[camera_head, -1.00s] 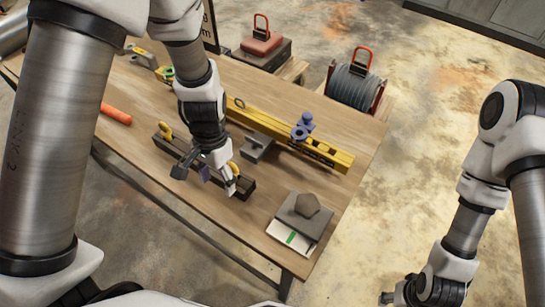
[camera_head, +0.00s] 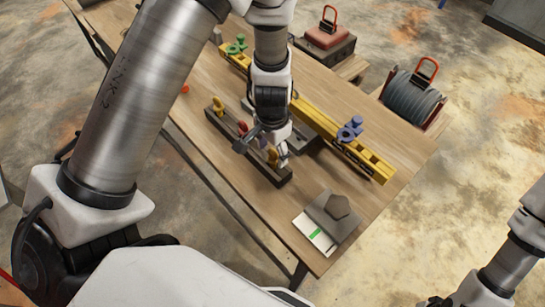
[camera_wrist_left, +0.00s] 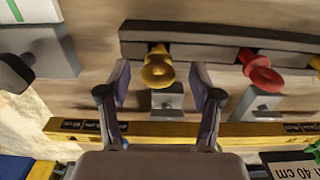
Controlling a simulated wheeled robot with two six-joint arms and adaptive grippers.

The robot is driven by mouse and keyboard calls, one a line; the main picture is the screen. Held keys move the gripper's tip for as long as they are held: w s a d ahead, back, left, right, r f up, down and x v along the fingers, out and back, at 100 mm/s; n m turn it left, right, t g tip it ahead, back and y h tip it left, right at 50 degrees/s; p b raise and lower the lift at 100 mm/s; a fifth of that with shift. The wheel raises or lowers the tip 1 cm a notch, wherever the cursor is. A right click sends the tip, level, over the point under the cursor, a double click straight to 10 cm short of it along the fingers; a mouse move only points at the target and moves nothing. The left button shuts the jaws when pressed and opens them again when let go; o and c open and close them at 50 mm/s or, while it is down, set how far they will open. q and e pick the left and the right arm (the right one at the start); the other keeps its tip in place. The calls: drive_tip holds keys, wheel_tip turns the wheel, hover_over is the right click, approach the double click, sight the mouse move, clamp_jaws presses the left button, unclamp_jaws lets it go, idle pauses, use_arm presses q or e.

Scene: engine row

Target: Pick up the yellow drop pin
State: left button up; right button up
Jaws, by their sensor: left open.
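A yellow drop pin (camera_wrist_left: 158,70) stands in the dark slotted rail (camera_wrist_left: 215,50), seen in the left wrist view between my spread left fingers (camera_wrist_left: 158,95), without visible contact. In the head view the same pin (camera_head: 272,155) shows partly behind my left gripper (camera_head: 264,148), which is open over the near end of the rail (camera_head: 283,178). A red pin (camera_wrist_left: 262,72) and another yellow pin (camera_wrist_left: 315,62) sit further along the rail.
A long yellow beam (camera_head: 375,165) lies behind the rail with a blue knobbed piece (camera_head: 350,131) on it. A green piece (camera_head: 236,46) is farther back. A cable reel (camera_head: 412,98) stands beyond the table.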

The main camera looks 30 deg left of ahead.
use_arm(q)
drive_tip(key=shift+d, duration=0.2)
clamp_jaws()
drive_tip(key=shift+a+r, duration=0.1)
